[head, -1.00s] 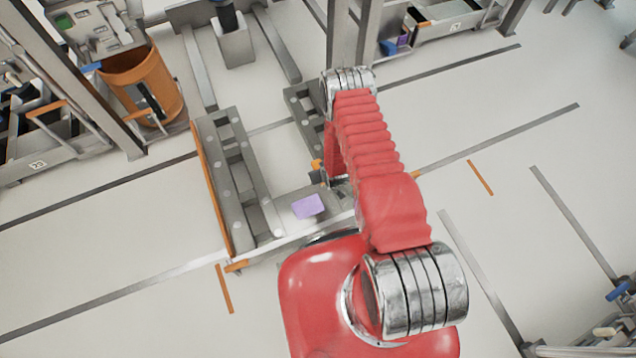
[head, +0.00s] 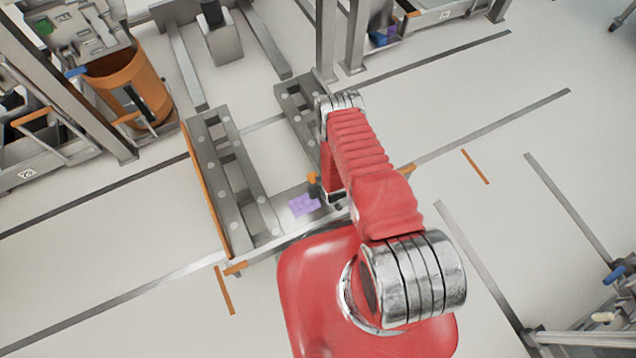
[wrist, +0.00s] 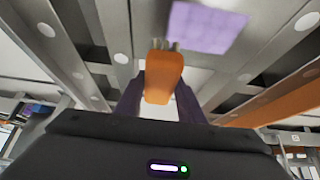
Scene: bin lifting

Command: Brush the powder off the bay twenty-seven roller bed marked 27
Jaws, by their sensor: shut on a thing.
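The roller bed (head: 232,165) has two grey rails with round studs, an orange strip along its left side, and a grey crosspiece at its near end. A flat purple powder patch (head: 303,205), crossed by faint lines, lies on that crosspiece. It also shows in the wrist view (wrist: 205,27), just beyond and right of the tool. My gripper (wrist: 160,92) is shut on an orange brush handle (wrist: 163,75), with short grey bristles at its far end. In the head view the orange brush (head: 312,178) shows just beyond the patch, with my arm hiding much of the gripper. No 27 mark is readable.
An orange drum (head: 130,85) stands at the upper left beside a grey post. A grey upright frame (head: 355,35) rises behind the bed. Grey racks lie at left and upper right.

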